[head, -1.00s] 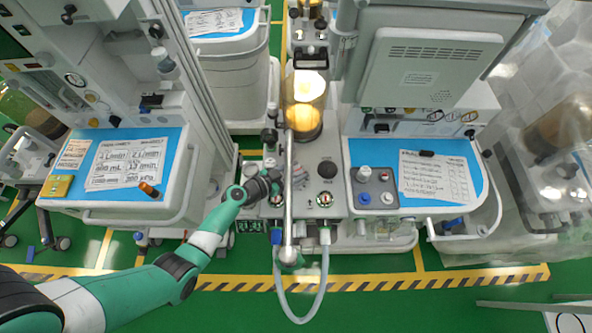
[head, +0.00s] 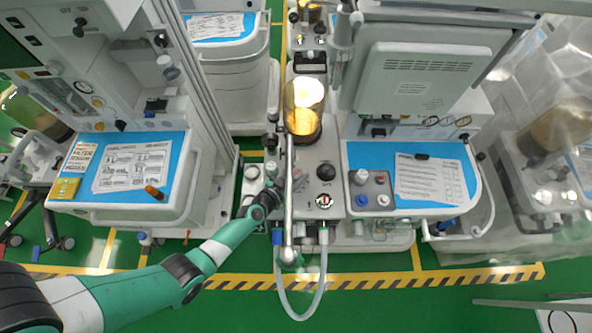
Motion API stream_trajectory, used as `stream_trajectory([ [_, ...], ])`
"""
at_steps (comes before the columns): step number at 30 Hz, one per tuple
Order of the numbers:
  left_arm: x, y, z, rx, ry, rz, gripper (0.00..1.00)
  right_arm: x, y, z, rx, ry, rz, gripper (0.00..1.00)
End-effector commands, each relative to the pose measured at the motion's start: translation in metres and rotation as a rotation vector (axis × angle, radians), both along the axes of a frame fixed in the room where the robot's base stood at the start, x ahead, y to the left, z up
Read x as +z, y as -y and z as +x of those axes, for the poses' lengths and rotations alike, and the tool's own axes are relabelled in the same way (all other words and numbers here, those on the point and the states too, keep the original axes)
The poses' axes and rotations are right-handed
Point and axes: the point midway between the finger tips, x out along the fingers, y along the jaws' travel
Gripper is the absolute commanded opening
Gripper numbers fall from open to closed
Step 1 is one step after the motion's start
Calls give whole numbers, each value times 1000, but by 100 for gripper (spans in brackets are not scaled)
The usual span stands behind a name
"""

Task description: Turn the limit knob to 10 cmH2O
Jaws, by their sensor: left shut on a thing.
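My left gripper (head: 279,188) reaches in from the lower left to the top of the central machine (head: 328,211). It is shut on a small part there, which I take to be the limit knob. The knob is mostly hidden by the fingers and a shiny upright pole (head: 290,215), so its pointer and scale cannot be read. A greyish piece (head: 298,178) shows just right of the pole. My right gripper is not in view.
A black round knob (head: 326,172) and a round dial (head: 323,201) sit right of the pole. An amber canister (head: 304,108) stands behind. A clear hose (head: 301,316) loops in front. Carts with blue tops (head: 172,178) flank the machine; open green floor lies in front.

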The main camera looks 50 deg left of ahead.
Motion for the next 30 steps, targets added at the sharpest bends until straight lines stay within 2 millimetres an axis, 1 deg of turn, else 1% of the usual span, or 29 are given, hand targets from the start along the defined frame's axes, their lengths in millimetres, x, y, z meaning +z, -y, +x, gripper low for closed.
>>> stream_trajectory([
  [1,5,3,-1,26,-9,-2,1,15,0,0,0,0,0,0],
  [3,5,3,0,75,-8,-4,1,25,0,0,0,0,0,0],
  [6,4,3,0,135,-3,-4,1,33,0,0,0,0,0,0],
  [16,1,1,0,254,3,-2,1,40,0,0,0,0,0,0],
  [29,2,1,0,267,6,3,1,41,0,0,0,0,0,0],
  [30,3,1,0,267,6,3,62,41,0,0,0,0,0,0],
])
